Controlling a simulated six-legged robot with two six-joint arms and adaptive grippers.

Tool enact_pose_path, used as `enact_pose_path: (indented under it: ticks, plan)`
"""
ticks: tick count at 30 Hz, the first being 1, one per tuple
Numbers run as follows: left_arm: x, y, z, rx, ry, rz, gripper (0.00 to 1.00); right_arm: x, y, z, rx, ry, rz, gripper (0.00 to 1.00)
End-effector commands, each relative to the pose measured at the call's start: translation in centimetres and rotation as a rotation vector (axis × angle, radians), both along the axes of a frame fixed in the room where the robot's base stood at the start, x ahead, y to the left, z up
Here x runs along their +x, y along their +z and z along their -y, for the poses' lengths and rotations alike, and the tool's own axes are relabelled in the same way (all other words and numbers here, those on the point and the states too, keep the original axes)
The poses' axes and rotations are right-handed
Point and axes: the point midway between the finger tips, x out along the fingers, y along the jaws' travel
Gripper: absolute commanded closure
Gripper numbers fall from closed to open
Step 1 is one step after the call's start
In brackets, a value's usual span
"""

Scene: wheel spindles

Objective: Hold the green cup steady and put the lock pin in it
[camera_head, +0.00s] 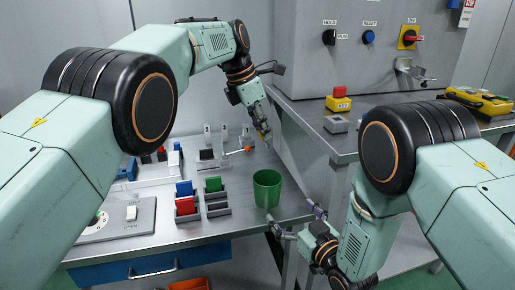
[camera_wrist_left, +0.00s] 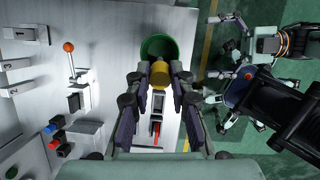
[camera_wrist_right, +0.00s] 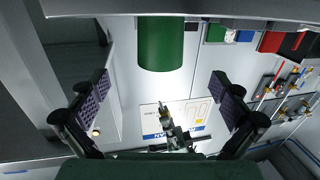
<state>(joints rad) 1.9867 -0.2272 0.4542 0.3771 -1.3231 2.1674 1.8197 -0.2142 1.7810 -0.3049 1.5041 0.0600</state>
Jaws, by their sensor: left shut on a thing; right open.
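The green cup (camera_head: 267,188) stands upright near the right end of the metal table. It shows ahead of the left fingers in the left wrist view (camera_wrist_left: 160,47) and ahead in the right wrist view (camera_wrist_right: 160,45). My left gripper (camera_head: 263,136) is above the table, behind the cup in the head view. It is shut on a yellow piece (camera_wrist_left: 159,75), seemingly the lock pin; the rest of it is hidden. My right gripper (camera_head: 296,219) is open and empty at the table's front right corner. Its fingers are spread either side of the cup's line, apart from it.
Blue (camera_head: 184,188), red (camera_head: 186,206) and green (camera_head: 213,184) blocks sit in grey holders left of the cup. An orange-knobbed lever (camera_head: 248,149) stands behind. A side bench (camera_head: 300,105) holds a red-topped yellow button box (camera_head: 339,100).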

Motion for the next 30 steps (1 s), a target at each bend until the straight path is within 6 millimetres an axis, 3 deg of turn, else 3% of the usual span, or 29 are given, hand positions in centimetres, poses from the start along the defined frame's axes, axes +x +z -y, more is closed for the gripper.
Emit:
enact_pose_path:
  ticks: [21,30]
  plan:
    - [0.0,0.0,0.0,-0.001,0.002,0.001,1.00,8.6,-0.5,-4.9,0.001,0.001,0.002,0.00]
    - [0.0,0.0,0.0,-0.001,0.002,0.001,1.00,10.2,-0.6,-5.8,0.001,0.001,0.001,0.00]
